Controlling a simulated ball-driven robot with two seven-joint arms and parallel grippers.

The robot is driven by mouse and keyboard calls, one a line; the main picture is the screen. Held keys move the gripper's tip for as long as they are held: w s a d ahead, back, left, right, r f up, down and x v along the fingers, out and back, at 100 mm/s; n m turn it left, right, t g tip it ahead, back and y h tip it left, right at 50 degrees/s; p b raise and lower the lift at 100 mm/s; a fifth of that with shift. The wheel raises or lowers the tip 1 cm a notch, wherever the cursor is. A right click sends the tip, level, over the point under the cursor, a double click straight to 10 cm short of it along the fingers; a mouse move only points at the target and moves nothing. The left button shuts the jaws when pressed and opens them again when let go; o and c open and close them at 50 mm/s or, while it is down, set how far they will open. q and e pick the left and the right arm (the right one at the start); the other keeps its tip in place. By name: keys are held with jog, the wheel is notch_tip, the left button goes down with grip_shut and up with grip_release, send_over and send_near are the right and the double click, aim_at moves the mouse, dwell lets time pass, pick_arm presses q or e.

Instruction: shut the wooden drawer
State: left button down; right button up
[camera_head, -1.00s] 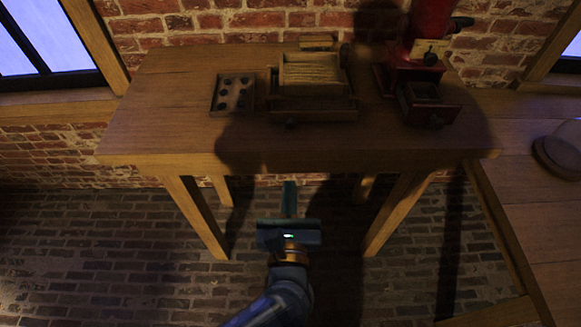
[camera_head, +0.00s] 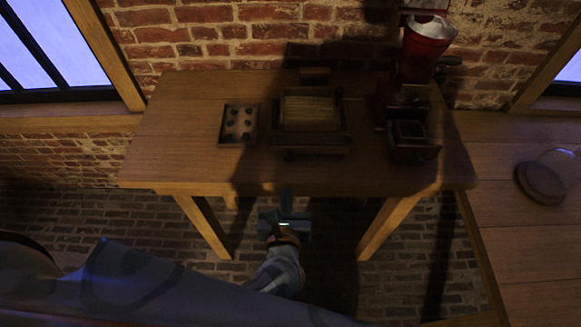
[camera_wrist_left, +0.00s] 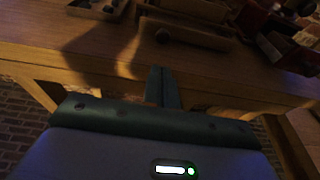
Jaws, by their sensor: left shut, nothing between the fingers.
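The wooden drawer (camera_head: 318,152) is a low front with a dark round knob, at the base of a wooden box on the table. It also shows in the left wrist view (camera_wrist_left: 195,37), with its knob at the left part of its front. It seems to stick out a little in front of the box; how far is hard to tell in the dim light. My left gripper (camera_head: 286,193) is shut and empty at the table's front edge, in front of and apart from the drawer. Its closed fingers (camera_wrist_left: 162,84) point toward the drawer. My right gripper is not in view.
On the table (camera_head: 180,150), a small tray with several dark round pieces (camera_head: 239,123) stands left of the box. A red grinder (camera_head: 428,45) with an open-topped front drawer (camera_head: 408,131) stands right. A round lid-like thing (camera_head: 541,184) lies on the right-hand table. The table's front strip is clear.

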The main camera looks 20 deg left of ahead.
aim_at(288, 159)
pick_arm(q)
jog(key=x, duration=0.5)
jog(key=r+x, duration=0.1)
jog(key=x, duration=0.2)
jog(key=shift+w+a+r, duration=0.1)
jog(key=shift+w, duration=0.1)
jog(key=w, duration=0.1)
jog(key=w+a, duration=0.1)
jog(key=w, duration=0.1)
jog(key=shift+b, duration=0.3)
jog(key=shift+w, duration=0.3)
jog(key=shift+r, duration=0.1)
